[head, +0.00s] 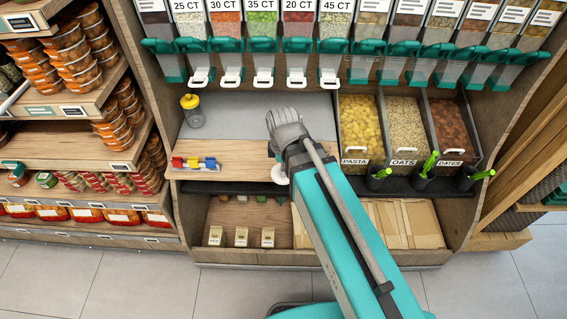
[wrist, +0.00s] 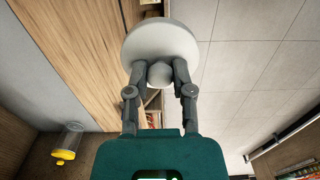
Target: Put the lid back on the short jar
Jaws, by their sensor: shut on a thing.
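A round white lid (wrist: 158,42) with a ball knob is held in my gripper (wrist: 160,72). Both fingers are shut on the knob, and the lid's disc lies beyond the fingertips. In the head view, a small part of the white lid (head: 280,176) shows beside my gripper (head: 278,160), near the wooden shelf's front edge. A clear jar with a yellow top (head: 193,111) stands at the shelf's back left. It also shows in the wrist view (wrist: 67,143). I cannot make out an open short jar; my arm hides part of the shelf.
The wooden shelf (head: 235,152) is mostly clear left of my gripper. A rack with red, yellow and blue pieces (head: 194,163) sits at its front left. Bins of pasta (head: 360,128), oats and dates stand to the right. Dispensers with white handles (head: 264,78) hang above.

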